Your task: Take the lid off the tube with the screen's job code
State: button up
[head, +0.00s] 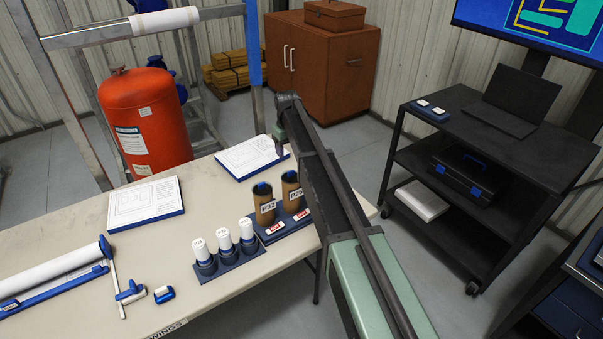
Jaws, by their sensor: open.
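Two brown tubes stand upright in a dark blue holder on the table, the left tube (262,214) and the right tube (291,198). Each has a blue lid, the left lid (262,188) and the right lid (289,177). Each carries a white code label too small to read surely. The screen (535,28) at the upper right is cut off by the frame; only teal and yellow shapes show, no job code. My arm (330,185) reaches up from the bottom just right of the tubes. No gripper fingers can be made out.
Three white-topped cylinders (225,240) stand in a blue rack left of the tubes. Two paper stacks (144,202) (251,157) lie behind on the table (75,227). A long white roll (50,270) lies at left. A black cart (475,140) stands across the floor at right.

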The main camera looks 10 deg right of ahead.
aim_at(291, 171)
jog(key=f+b, duration=0.6)
jog(key=f, duration=0.1)
jog(key=f+b, duration=0.3)
jog(key=f, duration=0.1)
jog(key=shift+w+d+b, duration=0.1)
jog(key=shift+d+b, duration=0.2)
jog(key=shift+b, duration=0.1)
jog(key=shift+r, duration=0.3)
jog(key=c, duration=1)
jog(key=shift+r+p, duration=0.1)
jog(key=shift+p, duration=0.25)
